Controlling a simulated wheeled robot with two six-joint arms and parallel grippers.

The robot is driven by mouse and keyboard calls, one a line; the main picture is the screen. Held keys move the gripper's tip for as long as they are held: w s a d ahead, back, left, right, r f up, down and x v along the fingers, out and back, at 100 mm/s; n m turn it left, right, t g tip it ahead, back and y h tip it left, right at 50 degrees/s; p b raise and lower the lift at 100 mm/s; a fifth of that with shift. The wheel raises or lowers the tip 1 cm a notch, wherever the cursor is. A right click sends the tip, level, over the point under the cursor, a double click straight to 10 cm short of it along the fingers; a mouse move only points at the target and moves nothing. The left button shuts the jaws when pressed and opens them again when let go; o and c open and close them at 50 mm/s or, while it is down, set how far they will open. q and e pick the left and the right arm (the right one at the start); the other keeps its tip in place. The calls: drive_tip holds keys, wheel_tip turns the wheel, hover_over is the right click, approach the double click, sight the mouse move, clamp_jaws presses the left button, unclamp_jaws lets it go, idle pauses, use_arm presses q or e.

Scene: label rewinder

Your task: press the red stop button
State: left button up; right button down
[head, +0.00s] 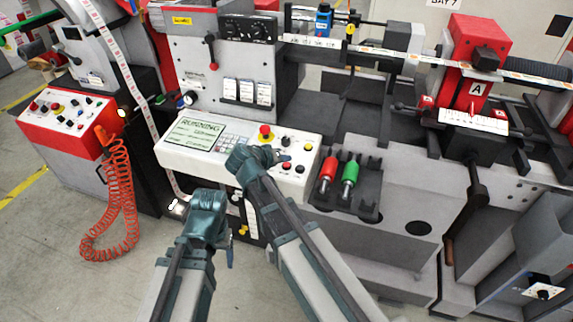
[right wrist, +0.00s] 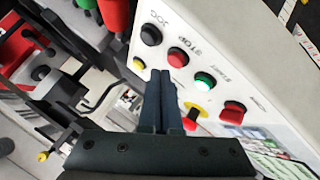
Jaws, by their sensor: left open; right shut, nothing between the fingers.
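The red stop button (right wrist: 178,57) shows in the right wrist view, with the word STOP beside it. It sits between a black button (right wrist: 151,34) and a lit green button (right wrist: 204,82) on the white control panel (head: 176,152). My right gripper (right wrist: 160,74) is shut and empty; its fingertips appear just below the stop button in that view. I cannot tell whether they touch it. In the head view my right gripper (head: 262,157) is over the panel and hides part of it. My left gripper (head: 205,205) is open, low in front of the panel; its fingers are mostly hidden.
A red mushroom button (head: 265,131) on a yellow base stands by the screen (head: 194,133), which reads RUNNING. Red (head: 328,168) and green (head: 350,171) handles stand in a dark tray to the right. A coiled orange hose (head: 118,185) hangs at the left.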

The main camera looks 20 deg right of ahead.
drive_tip(key=shift+f, duration=0.1)
drive_tip(key=shift+f+b, duration=0.3)
drive_tip(key=shift+b, duration=0.1)
drive_tip(key=shift+w+d+f+b, duration=0.1)
drive_tip(key=shift+f+b, duration=0.35)
idle(0.6)
drive_tip(key=shift+r, duration=0.1)
drive_tip(key=shift+r+p, duration=0.8)
drive_tip(key=shift+p, duration=0.1)
drive_tip(key=shift+r, duration=0.1)
drive_tip(key=r+p, duration=0.4)
drive_tip(key=p, duration=0.1)
drive_tip(key=shift+s+a+r, duration=0.3)
drive_tip(key=shift+s+r, duration=0.05)
drive_tip(key=shift+s, duration=0.05)
